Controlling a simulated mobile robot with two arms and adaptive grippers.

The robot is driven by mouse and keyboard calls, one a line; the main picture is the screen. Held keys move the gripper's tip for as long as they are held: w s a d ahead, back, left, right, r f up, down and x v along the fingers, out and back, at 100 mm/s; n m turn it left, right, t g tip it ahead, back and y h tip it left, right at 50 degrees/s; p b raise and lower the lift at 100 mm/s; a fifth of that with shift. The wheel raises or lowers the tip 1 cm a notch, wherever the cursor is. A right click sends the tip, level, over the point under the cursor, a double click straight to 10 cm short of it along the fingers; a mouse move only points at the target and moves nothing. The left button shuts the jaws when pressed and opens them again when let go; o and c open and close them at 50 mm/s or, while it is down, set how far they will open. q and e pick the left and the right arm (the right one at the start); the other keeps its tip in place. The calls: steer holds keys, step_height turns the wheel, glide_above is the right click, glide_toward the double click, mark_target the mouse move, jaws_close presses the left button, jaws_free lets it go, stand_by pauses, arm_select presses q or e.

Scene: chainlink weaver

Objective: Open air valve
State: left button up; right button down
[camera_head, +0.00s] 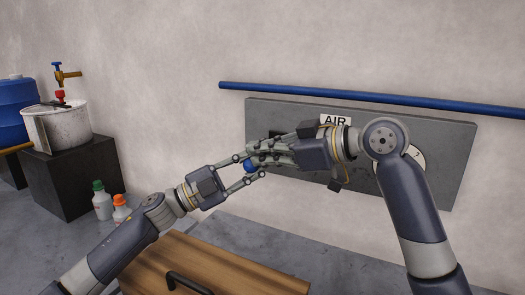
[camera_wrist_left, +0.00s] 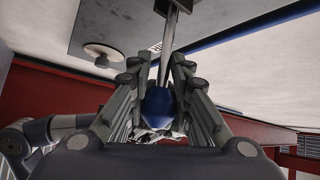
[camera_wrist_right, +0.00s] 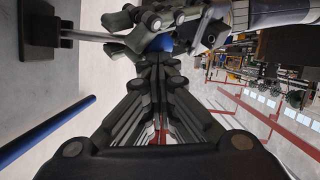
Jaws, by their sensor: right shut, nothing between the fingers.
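The AIR label (camera_head: 335,120) is on a grey wall panel (camera_head: 455,145). A blue knob (camera_head: 249,166) on a metal rod sticks out from the panel. My left gripper (camera_head: 249,168) has its fingers on either side of the knob, which also shows in the left wrist view (camera_wrist_left: 158,102). Whether the fingers press on it I cannot tell. My right gripper (camera_wrist_right: 159,62) is shut and empty, its fingertips close beside the knob (camera_wrist_right: 160,43). In the right wrist view the rod (camera_wrist_right: 95,36) runs to a dark mount (camera_wrist_right: 40,25). The right arm partly hides the panel.
A blue pipe (camera_head: 370,96) runs along the wall above the panel. A round white dial (camera_head: 416,158) shows partly behind my right arm. A wooden lid with a handle (camera_head: 215,265) lies below. A pot, a blue barrel (camera_head: 15,110) and bottles (camera_head: 102,204) stand at left.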

arm_select(q)
steer(key=o, duration=0.4)
steer(key=shift+s+d+r, duration=0.15)
steer(key=shift+o, duration=1)
steer(key=shift+w, duration=0.2)
